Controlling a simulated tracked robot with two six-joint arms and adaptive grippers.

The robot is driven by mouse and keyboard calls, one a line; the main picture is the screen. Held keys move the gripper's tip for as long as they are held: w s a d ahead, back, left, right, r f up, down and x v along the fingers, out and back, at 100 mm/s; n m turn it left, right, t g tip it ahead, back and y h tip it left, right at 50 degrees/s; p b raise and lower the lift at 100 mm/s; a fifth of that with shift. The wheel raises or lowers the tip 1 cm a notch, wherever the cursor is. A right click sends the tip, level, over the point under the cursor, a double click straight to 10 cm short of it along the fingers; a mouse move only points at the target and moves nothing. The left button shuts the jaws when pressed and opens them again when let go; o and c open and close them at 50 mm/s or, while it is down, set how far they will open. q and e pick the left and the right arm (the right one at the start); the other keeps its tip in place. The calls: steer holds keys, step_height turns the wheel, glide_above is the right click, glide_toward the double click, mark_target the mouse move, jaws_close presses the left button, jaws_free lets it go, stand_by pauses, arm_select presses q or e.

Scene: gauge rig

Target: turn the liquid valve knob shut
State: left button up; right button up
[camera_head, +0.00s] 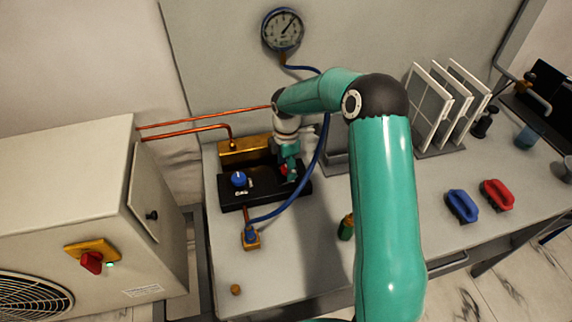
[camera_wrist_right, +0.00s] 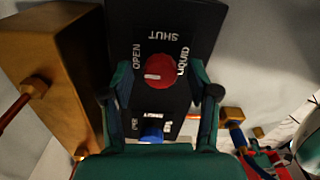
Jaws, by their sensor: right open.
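The liquid valve knob is red and round (camera_wrist_right: 159,70), set on a black panel with the labels OPEN, SHUT and LIQUID around it. Its white mark lies on the left side of the knob, the side of the OPEN label. In the head view the knob (camera_head: 284,170) is partly hidden by my right gripper (camera_head: 290,174). In the right wrist view my right gripper (camera_wrist_right: 160,80) is open, one finger on each side of the knob, with gaps between. I cannot tell how far above the panel the fingertips are. My left gripper is not in view.
A blue knob (camera_head: 238,179) sits on the same black block (camera_head: 232,198). A brass block (camera_head: 240,150) with copper pipes stands behind it. A blue hose (camera_head: 300,194) loops close to my right gripper up to a round gauge (camera_head: 283,29). Two brushes lie to the right.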

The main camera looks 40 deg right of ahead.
jaws_close()
